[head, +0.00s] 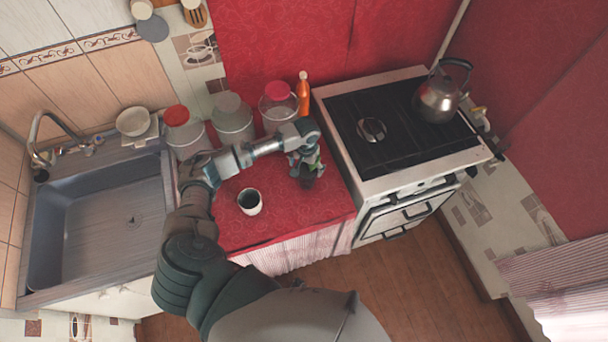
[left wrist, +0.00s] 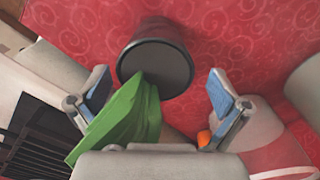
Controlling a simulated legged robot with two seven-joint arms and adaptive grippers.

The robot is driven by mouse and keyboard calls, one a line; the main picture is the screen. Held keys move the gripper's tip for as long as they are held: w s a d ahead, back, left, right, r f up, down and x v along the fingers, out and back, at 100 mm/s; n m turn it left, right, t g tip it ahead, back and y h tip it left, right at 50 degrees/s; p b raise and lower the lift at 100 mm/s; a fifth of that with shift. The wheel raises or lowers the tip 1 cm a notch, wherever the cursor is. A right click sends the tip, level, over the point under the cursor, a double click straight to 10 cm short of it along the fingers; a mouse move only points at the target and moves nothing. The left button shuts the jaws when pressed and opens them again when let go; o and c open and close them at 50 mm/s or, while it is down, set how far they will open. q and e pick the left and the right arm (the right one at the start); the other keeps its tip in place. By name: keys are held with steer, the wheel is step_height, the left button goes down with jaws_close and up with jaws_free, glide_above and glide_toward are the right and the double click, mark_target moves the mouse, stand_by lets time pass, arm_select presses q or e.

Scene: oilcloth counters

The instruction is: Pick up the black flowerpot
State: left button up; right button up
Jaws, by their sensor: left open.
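The black flowerpot (head: 307,180) stands on the red oilcloth counter, close to the stove, and is partly hidden by my left gripper in the head view. In the left wrist view the flowerpot (left wrist: 155,62) shows its dark round top, with green leaves (left wrist: 122,122) reaching from it toward the camera. My left gripper (head: 305,163) is over the pot. In the left wrist view its two blue-padded fingers (left wrist: 163,97) are wide apart, with the leaves between them and the pot's rim just beyond. I see no clear contact with the pot. My right gripper is not in view.
A white cup (head: 249,201) stands left of the pot. Several lidded jars and an orange bottle (head: 303,93) line the back of the counter. The stove (head: 400,130) with a kettle (head: 440,95) is at right, a sink (head: 105,220) at left.

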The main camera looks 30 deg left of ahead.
arm_select(q)
steer(key=f, duration=0.2)
steer(key=d+f, duration=0.1)
steer(key=f, duration=0.1)
steer(key=shift+d+f, duration=0.1)
steer(key=shift+d, duration=0.05)
steer(key=shift+f, duration=0.15)
steer(key=shift+a, duration=0.3)
steer(key=shift+a+f, duration=0.1)
steer(key=shift+a, duration=0.15)
steer(key=c, duration=0.3)
steer(key=shift+s+a+f, duration=0.1)
steer(key=shift+a, duration=0.1)
steer(key=c, duration=0.9)
steer(key=shift+c, duration=0.8)
steer(key=shift+d, duration=0.35)
steer(key=shift+d+r, duration=0.2)
steer(key=shift+r, duration=0.7)
steer(key=shift+a+r, duration=0.25)
steer(key=shift+r, duration=0.8)
steer(key=s+d, duration=0.2)
steer(key=s, duration=0.5)
steer(key=s+d+r, duration=0.1)
steer(key=s+d, duration=0.1)
steer(key=s, duration=0.6)
steer(key=shift+d+r, duration=0.2)
steer(key=shift+r, duration=0.05)
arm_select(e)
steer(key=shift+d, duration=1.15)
